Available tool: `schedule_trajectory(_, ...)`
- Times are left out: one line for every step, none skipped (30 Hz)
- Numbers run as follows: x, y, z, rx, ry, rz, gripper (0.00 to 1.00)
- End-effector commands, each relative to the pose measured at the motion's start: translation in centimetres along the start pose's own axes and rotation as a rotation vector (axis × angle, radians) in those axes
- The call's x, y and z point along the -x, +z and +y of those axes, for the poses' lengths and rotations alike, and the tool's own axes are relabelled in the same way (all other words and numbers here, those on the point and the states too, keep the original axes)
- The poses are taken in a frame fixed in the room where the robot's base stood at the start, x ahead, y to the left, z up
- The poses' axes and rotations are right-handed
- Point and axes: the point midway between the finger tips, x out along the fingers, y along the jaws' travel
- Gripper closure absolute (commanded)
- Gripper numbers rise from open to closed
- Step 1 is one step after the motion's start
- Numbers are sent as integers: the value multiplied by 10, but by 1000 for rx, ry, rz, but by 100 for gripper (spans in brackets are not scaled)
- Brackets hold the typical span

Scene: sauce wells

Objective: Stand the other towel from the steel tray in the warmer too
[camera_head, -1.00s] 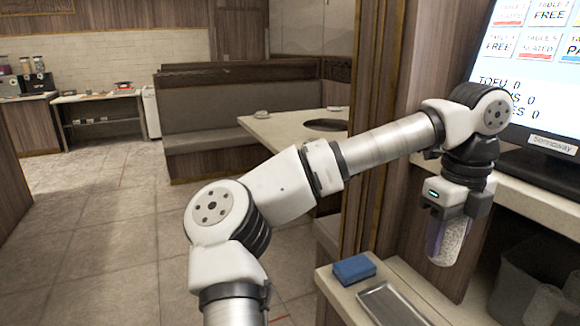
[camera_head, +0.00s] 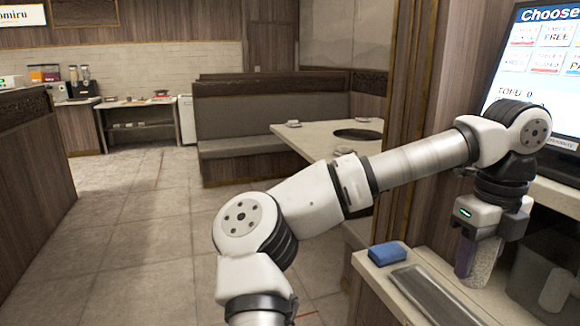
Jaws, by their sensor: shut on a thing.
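My gripper (camera_head: 478,240) hangs at the right of the head view, pointing down, and is shut on a rolled, pale speckled towel (camera_head: 484,262). The towel hangs upright above the shelf counter, with one of my dark fingers along its left side. The steel tray (camera_head: 424,292) lies on the counter below and to the left of the towel; the visible part of it is bare.
A blue sponge (camera_head: 387,254) lies on the counter (camera_head: 366,266) behind the tray. A grey bin (camera_head: 545,275) stands at the right under the screen (camera_head: 535,60). A booth table (camera_head: 310,135) with a bench stands behind my arm. The tiled floor (camera_head: 140,235) at left is clear.

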Motion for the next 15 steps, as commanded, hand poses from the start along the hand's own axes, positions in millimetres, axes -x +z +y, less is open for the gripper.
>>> schedule_trajectory(0, 0, 0, 0, 0, 0, 79)
schedule_trajectory(0, 0, 0, 0, 0, 0, 79)
schedule_trajectory(-6, 6, 1, -25, 0, 4, 79)
schedule_trajectory(-9, 10, 1, -45, -1, 5, 79)
schedule_trajectory(-13, 14, 1, -66, -2, 6, 79)
schedule_trajectory(-18, 19, 2, -95, -2, 6, 79)
schedule_trajectory(-21, 23, 2, -117, -3, 6, 79)
schedule_trajectory(-26, 28, 2, -141, -4, 8, 79)
schedule_trajectory(-32, 34, 3, -176, -6, 10, 79)
schedule_trajectory(-36, 39, 4, -203, -6, 10, 79)
schedule_trajectory(-42, 44, 5, -233, -6, 10, 79)
schedule_trajectory(-49, 51, 6, -275, -8, 12, 79)
schedule_trajectory(-55, 57, 8, -308, -10, 12, 79)
schedule_trajectory(-62, 63, 9, -344, -10, 12, 79)
schedule_trajectory(-71, 71, 11, -395, -11, 13, 79)
